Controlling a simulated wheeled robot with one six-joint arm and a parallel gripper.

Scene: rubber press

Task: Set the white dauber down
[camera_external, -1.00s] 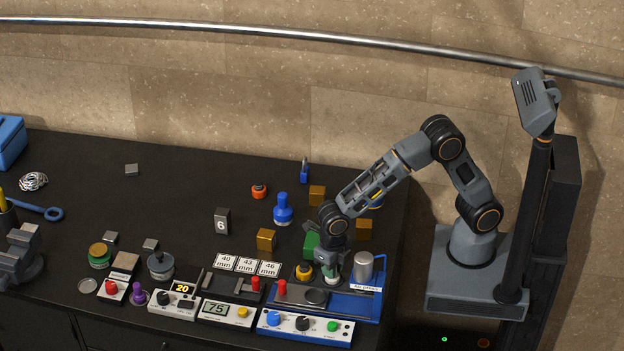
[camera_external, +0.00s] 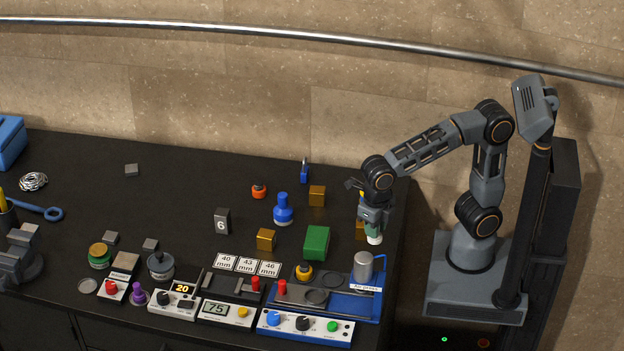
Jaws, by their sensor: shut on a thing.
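The white dauber (camera_external: 375,239) hangs below my gripper (camera_external: 372,226), with its pale tip pointing down. My gripper is shut on it. The gripper appears to hold it above the right part of the bench, behind the grey cylinder (camera_external: 363,267) of the blue press. The exact height above the bench cannot be told. Its upper part is hidden between the fingers.
A green block (camera_external: 316,243) stands left of the gripper, and a wooden block (camera_external: 361,229) is partly hidden behind it. The blue press (camera_external: 335,304) lies in front. A blue bottle (camera_external: 283,210) stands further left. The bench's right edge (camera_external: 402,240) is close.

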